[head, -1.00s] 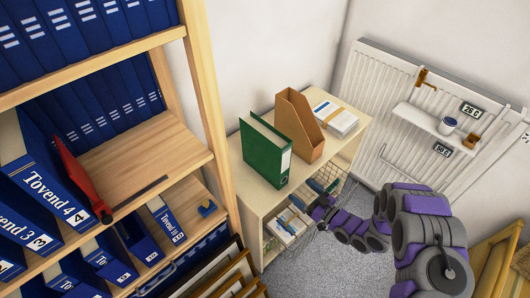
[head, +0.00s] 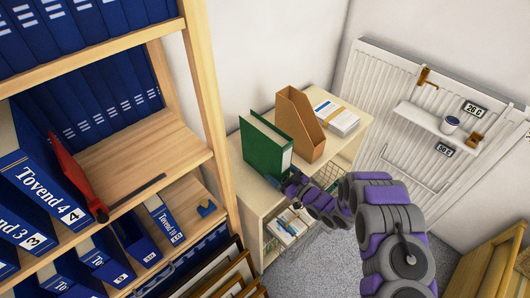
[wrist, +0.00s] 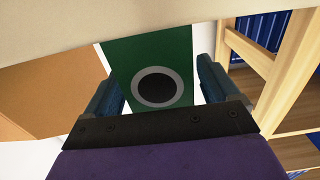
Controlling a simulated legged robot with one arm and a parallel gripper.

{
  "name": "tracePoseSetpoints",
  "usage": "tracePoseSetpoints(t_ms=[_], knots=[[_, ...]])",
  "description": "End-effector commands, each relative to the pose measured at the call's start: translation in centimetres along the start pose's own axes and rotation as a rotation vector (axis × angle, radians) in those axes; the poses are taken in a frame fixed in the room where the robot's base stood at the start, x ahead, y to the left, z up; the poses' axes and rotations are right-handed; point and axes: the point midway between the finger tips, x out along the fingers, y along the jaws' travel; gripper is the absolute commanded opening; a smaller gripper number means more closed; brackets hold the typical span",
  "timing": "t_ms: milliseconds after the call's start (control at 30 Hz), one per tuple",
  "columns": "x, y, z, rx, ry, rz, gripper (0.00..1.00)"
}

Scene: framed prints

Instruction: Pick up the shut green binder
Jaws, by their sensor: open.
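The green binder (head: 265,147) stands upright and shut on top of the low pale cabinet (head: 239,184), its white label facing front right. My gripper (head: 278,181) is at the cabinet's front edge, just below and in front of the binder's spine. In the wrist view the binder's green spine (wrist: 178,57) with its round finger hole appears between my two blue-grey fingers (wrist: 160,88). The fingers are spread and empty, with the binder beyond them. I cannot tell the exact gap to the binder.
A brown magazine file (head: 301,124) stands close right of the binder, with strapped papers (head: 336,116) beyond it. The wooden shelf (head: 205,100) with blue binders rises on the left. A radiator (head: 400,120) with a small shelf is at the right.

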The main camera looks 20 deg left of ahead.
Motion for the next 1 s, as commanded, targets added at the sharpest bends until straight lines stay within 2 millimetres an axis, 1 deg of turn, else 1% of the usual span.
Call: tracePoseSetpoints(t_ms=[100,300,1000], knots=[[0.5,0.01,-0.02,0.0,0.001,0.001,0.88],[0.43,0.04,-0.07,0.001,0.001,0.001,0.87],[0.47,0.0,-0.03,0.001,0.0,0.0,0.2]])
